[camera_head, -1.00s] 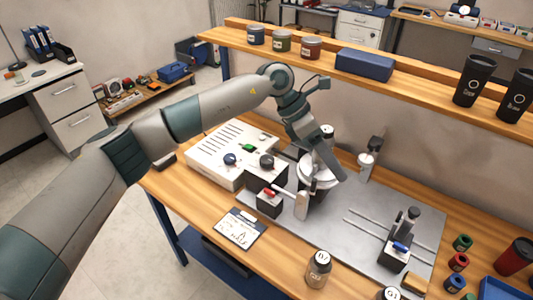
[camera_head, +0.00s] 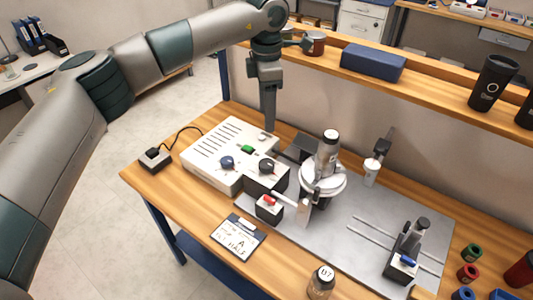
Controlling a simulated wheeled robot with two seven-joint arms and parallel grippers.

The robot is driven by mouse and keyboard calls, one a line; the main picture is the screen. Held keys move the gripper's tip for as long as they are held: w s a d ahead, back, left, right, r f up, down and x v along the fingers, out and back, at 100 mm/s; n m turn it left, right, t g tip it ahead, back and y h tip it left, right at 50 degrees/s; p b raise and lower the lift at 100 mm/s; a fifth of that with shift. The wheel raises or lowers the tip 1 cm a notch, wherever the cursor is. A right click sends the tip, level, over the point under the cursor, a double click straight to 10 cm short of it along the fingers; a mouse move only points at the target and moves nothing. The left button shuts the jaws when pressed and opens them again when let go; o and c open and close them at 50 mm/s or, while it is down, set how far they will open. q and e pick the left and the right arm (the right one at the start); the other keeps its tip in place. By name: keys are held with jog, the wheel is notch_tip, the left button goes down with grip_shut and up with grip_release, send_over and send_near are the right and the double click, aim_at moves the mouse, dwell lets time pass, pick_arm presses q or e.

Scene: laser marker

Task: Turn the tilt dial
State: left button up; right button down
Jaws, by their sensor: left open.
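A white slotted control box (camera_head: 205,160) stands at the back left of the bench. It has a blue knob (camera_head: 227,162), a green switch (camera_head: 247,149) and a black knob (camera_head: 266,166) near its front right. No readable label shows which control is the tilt dial. A round white fixture (camera_head: 325,181) holding a grey cylinder (camera_head: 327,151) stands on the metal plate right of the box. My left gripper (camera_head: 268,127) is open and empty, pointing down over the box's back right side, behind the knobs. My right gripper is out of view.
A small box with a red lever (camera_head: 269,207) sits in front of the fixture. A card (camera_head: 239,237) and a jar (camera_head: 321,282) are near the front edge. A post (camera_head: 376,162) and a blue-levered block (camera_head: 403,264) stand right. A shelf (camera_head: 430,85) crosses behind.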

aim_at(267, 163)
pick_arm(q)
notch_tip(267, 163, down, 16)
jog(key=p, duration=0.6)
jog(key=shift+s+r, duration=0.15)
jog(key=shift+r, duration=0.1)
jog(key=shift+f+p, duration=0.45)
jog(key=shift+f, duration=0.45)
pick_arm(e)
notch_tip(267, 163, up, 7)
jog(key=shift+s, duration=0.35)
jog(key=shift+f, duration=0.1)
pick_arm(q)
jog(key=c, duration=1.1)
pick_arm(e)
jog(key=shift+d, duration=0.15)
